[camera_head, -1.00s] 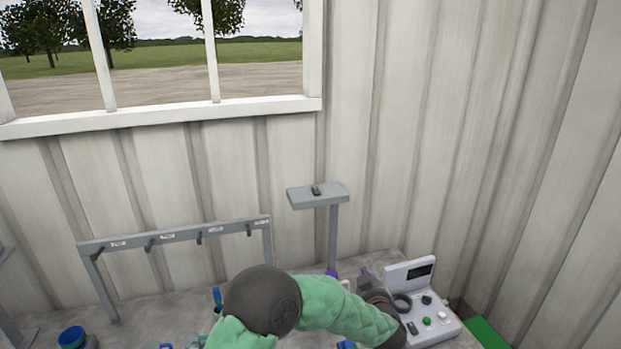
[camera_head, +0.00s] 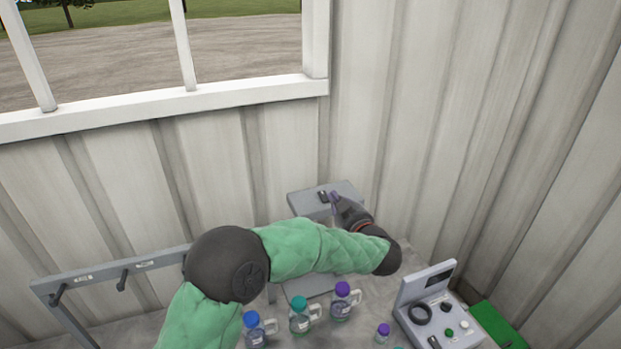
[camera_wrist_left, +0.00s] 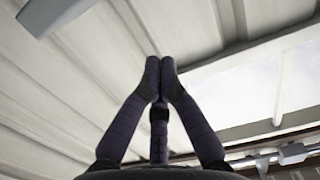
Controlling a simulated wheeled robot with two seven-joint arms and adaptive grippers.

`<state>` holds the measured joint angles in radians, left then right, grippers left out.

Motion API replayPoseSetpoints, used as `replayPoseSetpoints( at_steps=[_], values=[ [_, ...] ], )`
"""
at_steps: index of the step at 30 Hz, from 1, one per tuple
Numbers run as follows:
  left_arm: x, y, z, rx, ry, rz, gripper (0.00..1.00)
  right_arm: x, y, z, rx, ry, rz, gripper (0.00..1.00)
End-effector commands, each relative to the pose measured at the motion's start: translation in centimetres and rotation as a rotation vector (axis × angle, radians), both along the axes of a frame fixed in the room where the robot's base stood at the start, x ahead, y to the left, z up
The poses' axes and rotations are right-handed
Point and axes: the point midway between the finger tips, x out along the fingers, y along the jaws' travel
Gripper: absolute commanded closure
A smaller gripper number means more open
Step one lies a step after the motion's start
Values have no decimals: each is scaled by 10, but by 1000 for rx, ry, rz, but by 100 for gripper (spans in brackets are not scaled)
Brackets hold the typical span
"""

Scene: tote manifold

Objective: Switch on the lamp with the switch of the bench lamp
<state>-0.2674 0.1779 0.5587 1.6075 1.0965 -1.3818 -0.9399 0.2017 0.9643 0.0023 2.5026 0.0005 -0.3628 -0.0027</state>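The bench lamp is a grey post with a flat rectangular head (camera_head: 301,203). A small dark switch (camera_head: 323,197) sits on top of the head. My left gripper (camera_head: 335,196) is at the head, its fingertips just right of the switch; I cannot tell whether they touch it. In the left wrist view the gripper's dark fingers (camera_wrist_left: 160,66) meet at the tips with nothing between them. A grey slab at that view's upper left may be the lamp head. My forearm hides part of the lamp's post. My right gripper is not in view.
Bottles with blue, teal and purple caps (camera_head: 300,317) stand below my forearm. A small purple-capped bottle (camera_head: 382,334) is beside a light control box (camera_head: 441,312). A green mat (camera_head: 497,325) lies right. A hook rack (camera_head: 110,272) stands left. The wall is behind.

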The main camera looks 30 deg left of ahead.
Motion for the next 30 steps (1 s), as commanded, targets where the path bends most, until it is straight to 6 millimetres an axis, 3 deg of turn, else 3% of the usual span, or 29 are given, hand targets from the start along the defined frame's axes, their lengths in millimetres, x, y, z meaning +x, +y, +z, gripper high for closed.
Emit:
replayPoseSetpoints(
  at_steps=[17,30],
  values=[
    [5,5,-1,-1,1,0,100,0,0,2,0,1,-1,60],
    [54,62,-6,0,0,3,100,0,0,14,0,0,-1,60]
  ],
)
